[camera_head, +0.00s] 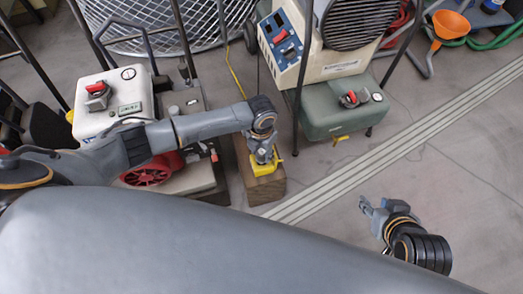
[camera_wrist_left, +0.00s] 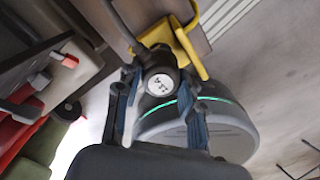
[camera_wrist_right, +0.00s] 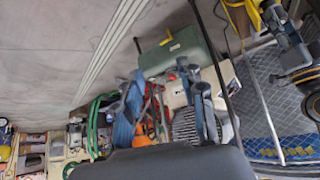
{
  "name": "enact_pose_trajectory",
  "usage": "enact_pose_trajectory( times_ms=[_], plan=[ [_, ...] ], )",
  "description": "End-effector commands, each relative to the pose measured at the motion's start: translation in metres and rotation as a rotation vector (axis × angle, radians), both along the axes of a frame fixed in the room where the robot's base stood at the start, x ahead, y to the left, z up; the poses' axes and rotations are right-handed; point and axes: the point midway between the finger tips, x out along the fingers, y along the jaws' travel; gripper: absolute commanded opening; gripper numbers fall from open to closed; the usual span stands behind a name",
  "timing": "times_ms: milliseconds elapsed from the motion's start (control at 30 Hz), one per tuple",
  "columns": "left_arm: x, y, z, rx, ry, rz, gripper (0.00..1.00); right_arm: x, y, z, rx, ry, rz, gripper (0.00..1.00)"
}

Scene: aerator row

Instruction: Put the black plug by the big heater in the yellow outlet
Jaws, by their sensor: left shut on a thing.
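My left gripper (camera_head: 263,160) is shut on the black plug (camera_wrist_left: 160,84), which has a round white label in the left wrist view. The yellow outlet (camera_head: 263,169) sits on a wooden block (camera_head: 265,190) directly below this gripper. In the left wrist view the outlet (camera_wrist_left: 188,48) shows just beyond the plug, partly hidden by it; I cannot tell whether they touch. The plug is hidden by the gripper in the head view. My right gripper (camera_head: 367,206) is open and empty over bare floor; its spread fingers show in the right wrist view (camera_wrist_right: 165,115).
The cream heater (camera_head: 335,66) with a green tank (camera_head: 335,115) stands at the upper right. A white-tanked machine (camera_head: 100,108) with a red part stands left of the block, under my left arm. An orange funnel (camera_head: 452,25) is at far right. The right floor is clear.

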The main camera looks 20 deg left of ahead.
Motion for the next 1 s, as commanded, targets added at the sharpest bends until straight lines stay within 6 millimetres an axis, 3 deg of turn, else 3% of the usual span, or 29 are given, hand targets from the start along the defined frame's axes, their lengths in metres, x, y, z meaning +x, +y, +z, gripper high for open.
enact_pose_trajectory(
  times_ms=[1000],
  plan=[
    [0.000,0.000,-0.008,0.000,0.000,0.000,0.06,0.022,0.007,0.012,0.026,-0.114,0.006,0.40]
  ],
)
